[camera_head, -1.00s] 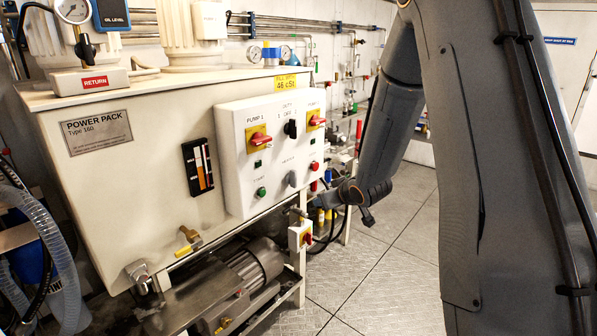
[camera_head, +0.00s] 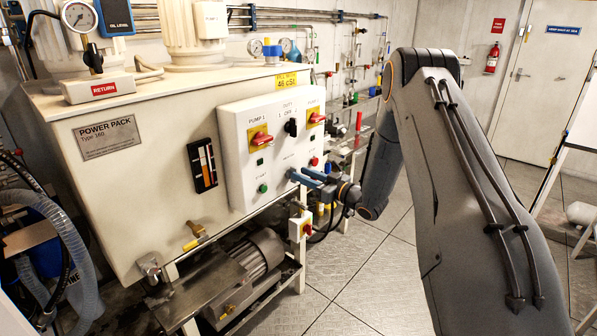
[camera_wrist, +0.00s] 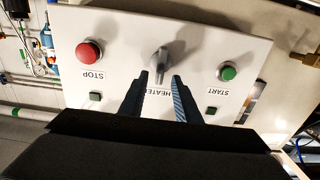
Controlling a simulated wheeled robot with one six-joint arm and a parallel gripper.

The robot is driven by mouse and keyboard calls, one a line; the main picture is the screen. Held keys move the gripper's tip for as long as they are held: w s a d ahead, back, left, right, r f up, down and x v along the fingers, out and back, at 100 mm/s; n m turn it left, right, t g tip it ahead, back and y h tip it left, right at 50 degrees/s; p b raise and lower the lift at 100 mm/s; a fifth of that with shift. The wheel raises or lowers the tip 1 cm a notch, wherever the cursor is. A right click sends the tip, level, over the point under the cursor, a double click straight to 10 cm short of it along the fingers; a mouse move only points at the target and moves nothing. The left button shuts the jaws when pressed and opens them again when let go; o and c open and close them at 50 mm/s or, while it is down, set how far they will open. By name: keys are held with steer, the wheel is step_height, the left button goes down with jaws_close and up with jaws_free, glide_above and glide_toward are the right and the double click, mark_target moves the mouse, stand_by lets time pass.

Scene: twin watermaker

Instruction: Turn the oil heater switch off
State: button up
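The oil heater switch (camera_wrist: 160,64) is a grey rotary knob above the upside-down HEATER label in the wrist view. It sits on the white control panel (camera_head: 236,155) of the power pack; in the head view my gripper mostly hides it. My gripper (camera_head: 298,173) is in front of the panel's lower part. In the wrist view my gripper (camera_wrist: 160,76) is open and empty, with its two dark fingers spread and their tips close to the knob, one towards each side. Whether they touch it, I cannot tell.
The red STOP button (camera_wrist: 88,52) and green START button (camera_wrist: 228,72) flank the knob. Red-handled pump switches (camera_head: 260,138) and a black selector (camera_head: 290,127) sit higher on the panel. A small red-yellow switch box (camera_head: 301,226) and a motor (camera_head: 252,258) are below.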

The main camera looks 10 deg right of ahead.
steer(key=shift+x, duration=1.35)
jaws_close()
